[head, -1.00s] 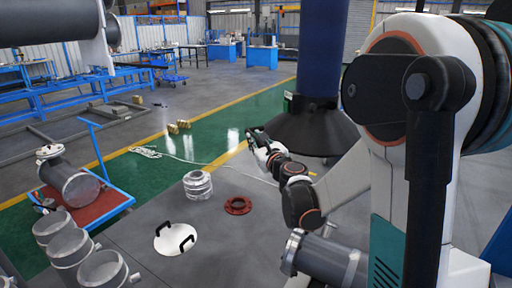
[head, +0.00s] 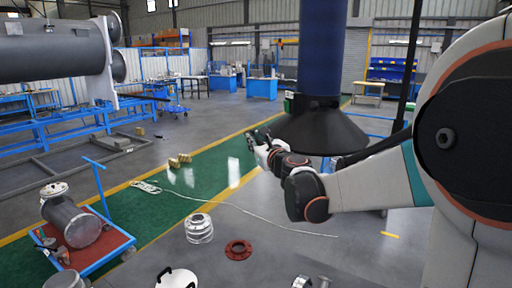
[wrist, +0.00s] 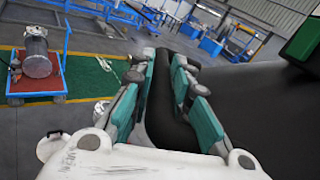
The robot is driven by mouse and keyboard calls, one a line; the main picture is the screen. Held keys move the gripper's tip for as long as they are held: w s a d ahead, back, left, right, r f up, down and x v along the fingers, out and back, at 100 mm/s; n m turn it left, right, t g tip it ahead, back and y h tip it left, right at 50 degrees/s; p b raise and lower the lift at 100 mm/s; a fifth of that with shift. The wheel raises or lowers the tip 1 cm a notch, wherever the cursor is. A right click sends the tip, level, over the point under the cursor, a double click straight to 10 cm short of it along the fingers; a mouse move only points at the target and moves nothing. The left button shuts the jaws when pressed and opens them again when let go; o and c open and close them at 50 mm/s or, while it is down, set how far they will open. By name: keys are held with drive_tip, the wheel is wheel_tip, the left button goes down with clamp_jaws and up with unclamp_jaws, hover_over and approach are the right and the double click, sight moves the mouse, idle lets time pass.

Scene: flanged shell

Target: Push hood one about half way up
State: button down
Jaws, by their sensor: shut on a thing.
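A black cone-shaped hood (head: 318,128) hangs under a thick blue duct (head: 322,50) in the head view, well above the floor. It is the only hood I see; no number on it can be read. My gripper (head: 262,140) is at the hood's left side, with my arm reaching in from the right. In the wrist view, the teal-padded fingers (wrist: 163,75) stand on either side of a black part that joins the dark hood (wrist: 255,95). The gripper is shut on it. The exact contact is partly hidden by the fingers.
A blue cart (head: 112,245) with a red top carries a grey flanged part at the left. A metal ring part (head: 199,230) and a red flange (head: 238,250) lie below. A white cable (head: 230,205) crosses the floor.

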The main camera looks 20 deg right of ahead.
drive_tip(key=shift+r, duration=0.25)
drive_tip(key=c, duration=1.5)
unclamp_jaws()
drive_tip(key=shift+a, duration=0.1)
drive_tip(key=shift+r, duration=0.25)
wheel_tip(320, 180, up, 10)
drive_tip(key=shift+s+f, duration=0.15)
drive_tip(key=shift+f, duration=0.1)
